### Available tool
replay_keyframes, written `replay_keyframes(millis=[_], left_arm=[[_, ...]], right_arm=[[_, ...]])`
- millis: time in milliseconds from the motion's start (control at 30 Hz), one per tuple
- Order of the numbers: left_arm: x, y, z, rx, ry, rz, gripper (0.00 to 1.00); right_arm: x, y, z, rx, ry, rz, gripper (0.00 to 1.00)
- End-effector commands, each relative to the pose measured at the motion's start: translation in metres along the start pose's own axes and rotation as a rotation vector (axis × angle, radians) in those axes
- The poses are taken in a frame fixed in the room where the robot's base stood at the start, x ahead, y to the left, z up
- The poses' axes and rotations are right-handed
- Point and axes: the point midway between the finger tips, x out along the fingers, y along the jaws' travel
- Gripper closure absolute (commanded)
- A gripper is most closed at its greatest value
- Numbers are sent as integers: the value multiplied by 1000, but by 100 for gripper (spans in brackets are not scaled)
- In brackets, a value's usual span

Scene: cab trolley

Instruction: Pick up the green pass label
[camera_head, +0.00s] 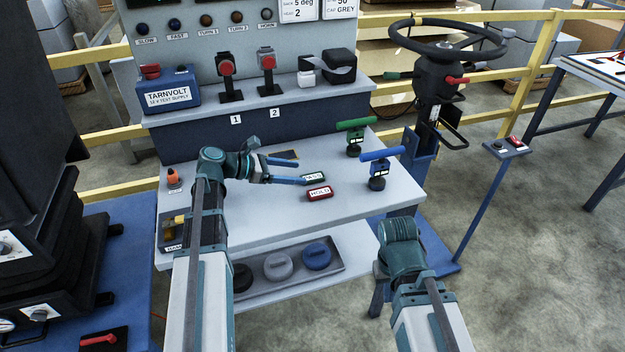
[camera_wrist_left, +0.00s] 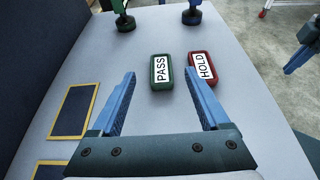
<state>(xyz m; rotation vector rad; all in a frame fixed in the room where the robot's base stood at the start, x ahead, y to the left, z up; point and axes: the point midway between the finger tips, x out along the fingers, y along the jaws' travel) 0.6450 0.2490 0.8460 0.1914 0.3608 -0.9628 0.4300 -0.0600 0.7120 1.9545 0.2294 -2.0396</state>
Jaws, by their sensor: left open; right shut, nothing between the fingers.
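The green pass label (camera_head: 314,177) lies flat on the grey trolley top (camera_head: 240,215), beside the red hold label (camera_head: 319,193). In the left wrist view the green pass label (camera_wrist_left: 161,72) is just beyond the fingertips, roughly between their lines, with the red hold label (camera_wrist_left: 202,68) to its right. My left gripper (camera_head: 303,171) is open and empty, its fingers pointing toward the labels; the wrist view shows both blue fingers apart (camera_wrist_left: 160,76). My right arm is at the lower right, but its fingers are hidden.
Green-handled (camera_head: 355,133) and blue-handled (camera_head: 380,165) tools stand behind and right of the labels. A panel with red-topped levers (camera_head: 227,69) is at the back. A lower shelf holds a tray (camera_head: 331,268) with round weights. The trolley top in front of the labels is clear.

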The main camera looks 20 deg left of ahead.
Motion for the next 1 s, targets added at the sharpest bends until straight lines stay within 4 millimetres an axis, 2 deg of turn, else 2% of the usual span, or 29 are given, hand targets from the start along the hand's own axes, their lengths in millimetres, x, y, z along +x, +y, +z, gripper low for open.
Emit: replay_keyframes(millis=[267,400,633,1000], left_arm=[[35,-1,-8,2,0,-4,21],[50,-1,-6,1,0,-3,21],[50,-1,-4,0,0,-1,23],[50,-1,-4,0,0,-1,90]], right_arm=[[21,-2,-1,0,0,0,100],[24,-2,-1,0,0,0,100],[23,-2,-1,0,0,0,100],[23,-2,-1,0,0,0,100]])
